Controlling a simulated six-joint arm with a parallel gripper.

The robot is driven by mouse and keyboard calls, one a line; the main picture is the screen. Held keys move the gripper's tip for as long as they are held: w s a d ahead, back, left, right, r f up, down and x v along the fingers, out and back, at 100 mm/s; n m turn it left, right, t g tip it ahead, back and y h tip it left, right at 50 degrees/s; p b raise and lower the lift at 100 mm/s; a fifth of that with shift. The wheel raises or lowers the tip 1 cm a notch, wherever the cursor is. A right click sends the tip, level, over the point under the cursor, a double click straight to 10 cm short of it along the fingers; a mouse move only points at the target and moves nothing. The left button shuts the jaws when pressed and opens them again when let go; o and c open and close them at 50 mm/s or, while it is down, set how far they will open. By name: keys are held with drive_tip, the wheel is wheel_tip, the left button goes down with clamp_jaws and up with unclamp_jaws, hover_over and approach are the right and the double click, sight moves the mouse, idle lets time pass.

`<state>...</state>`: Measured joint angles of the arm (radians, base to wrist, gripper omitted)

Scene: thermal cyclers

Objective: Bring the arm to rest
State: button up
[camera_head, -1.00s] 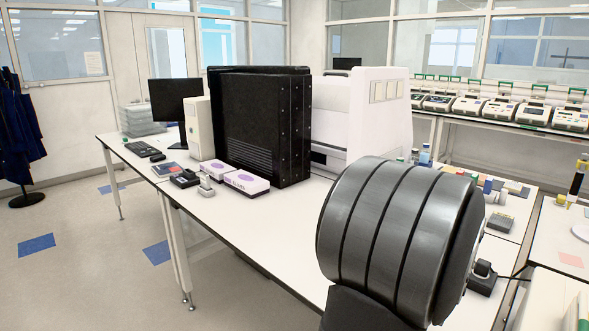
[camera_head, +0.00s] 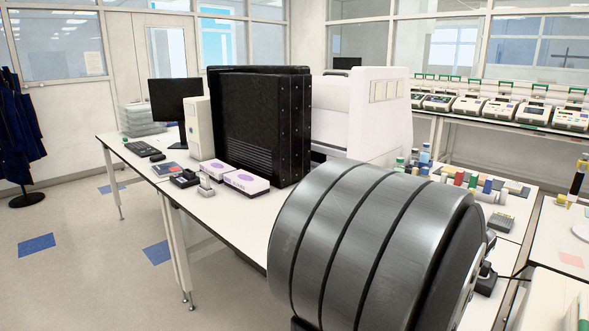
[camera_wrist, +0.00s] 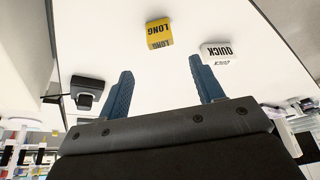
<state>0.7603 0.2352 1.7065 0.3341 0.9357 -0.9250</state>
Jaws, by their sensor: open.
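My gripper (camera_wrist: 162,90) shows in the wrist view with its two blue fingers spread apart. The gap between the fingers is empty, with only white table surface behind it. A yellow block marked LONG (camera_wrist: 159,32) and a white block marked QUICK (camera_wrist: 216,50) lie beyond the fingertips, apart from them. In the head view a large grey ribbed part of my arm fills the lower right, and the gripper itself is not visible there.
A white bench (camera_head: 232,213) carries a black cabinet (camera_head: 258,125), a white instrument (camera_head: 375,115), glove boxes (camera_head: 245,181) and a monitor (camera_head: 176,100). Coloured bottles (camera_head: 472,182) stand behind my arm. Several thermal cyclers (camera_head: 502,108) line the back bench. Floor at left is open.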

drive_tip(key=x, duration=0.9)
drive_tip(key=shift+f, duration=0.3)
drive_tip(key=s+d+r, duration=0.6)
drive_tip(key=s+r, duration=0.5)
drive_tip(key=r, duration=0.1)
drive_tip(key=s+d+r+m+h, duration=0.1)
drive_tip(key=d+r+m, duration=0.15)
drive_tip(key=d, duration=0.85)
drive_tip(key=d+r+m, duration=0.1)
drive_tip(key=d+r, duration=0.2)
drive_tip(key=d, duration=0.8)
drive_tip(key=s+d+m, duration=0.1)
drive_tip(key=s+d, duration=0.3)
drive_tip(key=s, duration=0.3)
drive_tip(key=s+d+m+h, duration=0.1)
drive_tip(key=s+d+m, duration=0.1)
drive_tip(key=s+d, duration=0.2)
drive_tip(key=s+d+m+g, duration=0.1)
drive_tip(key=s+d, duration=0.3)
drive_tip(key=s, duration=0.6)
drive_tip(key=shift+r+h, duration=0.35)
drive_tip(key=shift+h, duration=0.05)
drive_tip(key=shift+o, duration=0.5)
drive_tip(key=shift+s+m, duration=0.15)
drive_tip(key=shift+m, duration=0.1)
